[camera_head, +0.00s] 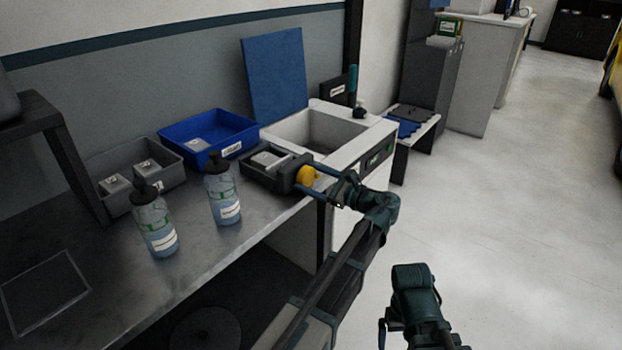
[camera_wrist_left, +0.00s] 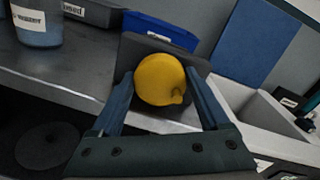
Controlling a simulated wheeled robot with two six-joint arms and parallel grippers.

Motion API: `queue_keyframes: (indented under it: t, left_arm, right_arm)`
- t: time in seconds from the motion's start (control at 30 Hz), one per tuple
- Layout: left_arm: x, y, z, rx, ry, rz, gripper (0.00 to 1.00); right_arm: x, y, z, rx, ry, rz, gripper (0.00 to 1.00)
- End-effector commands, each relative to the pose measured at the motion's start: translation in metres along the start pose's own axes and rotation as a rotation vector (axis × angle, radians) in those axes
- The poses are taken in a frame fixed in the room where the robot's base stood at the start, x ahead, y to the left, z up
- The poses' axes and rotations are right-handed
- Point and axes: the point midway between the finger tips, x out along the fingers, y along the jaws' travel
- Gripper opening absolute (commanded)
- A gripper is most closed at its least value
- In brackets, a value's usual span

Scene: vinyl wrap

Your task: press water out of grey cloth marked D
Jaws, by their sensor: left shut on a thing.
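A dark press box (camera_head: 262,180) stands at the table's right end, beside the sink. A light grey block-like thing (camera_head: 268,158) lies in its top; it may be the cloth, but no letter D is readable. A round yellow knob (camera_head: 307,177) sticks out of the box's right side. My left gripper (camera_head: 318,174) is shut on this knob, with one finger on each side. The wrist view shows the knob (camera_wrist_left: 160,80) between the fingers, before a dark panel. My right gripper (camera_head: 383,333) is low at the bottom, away from the table; its fingers are mostly hidden.
A blue bin (camera_head: 235,149) holds a grey cloth, and a grey bin (camera_head: 152,196) holds two. A white sink (camera_head: 335,130) and an upright blue board (camera_head: 275,75) are behind. Floor at right is clear.

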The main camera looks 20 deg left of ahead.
Motion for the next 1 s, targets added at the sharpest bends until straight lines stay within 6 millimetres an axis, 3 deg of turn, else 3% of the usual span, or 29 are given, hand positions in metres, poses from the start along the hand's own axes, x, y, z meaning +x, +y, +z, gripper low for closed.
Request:
queue_keyframes:
  t: [0.4,0.8,0.83,0.93,1.0]
  left_arm:
    - [0.0002,0.0015,0.0006,-0.331,0.019,0.009,0.23]
    - [0.0001,0.0018,0.0003,-0.370,0.020,0.010,0.23]
    - [0.0001,0.0018,0.0003,-0.370,0.020,0.010,0.84]
    - [0.0001,0.0017,0.0003,-0.369,0.020,0.010,1.00]
    - [0.0001,0.0017,0.0003,-0.369,0.020,0.010,1.00]
  right_arm:
    - [-0.0045,0.0004,0.0002,0.000,0.000,0.000,1.00]
    - [-0.0044,0.0004,0.0002,0.000,0.000,0.000,1.00]
    - [-0.0044,0.0004,0.0002,0.000,0.000,0.000,1.00]
    - [-0.0044,0.0004,0.0002,0.000,0.000,0.000,1.00]
    - [-0.0044,0.0004,0.0002,0.000,0.000,0.000,1.00]
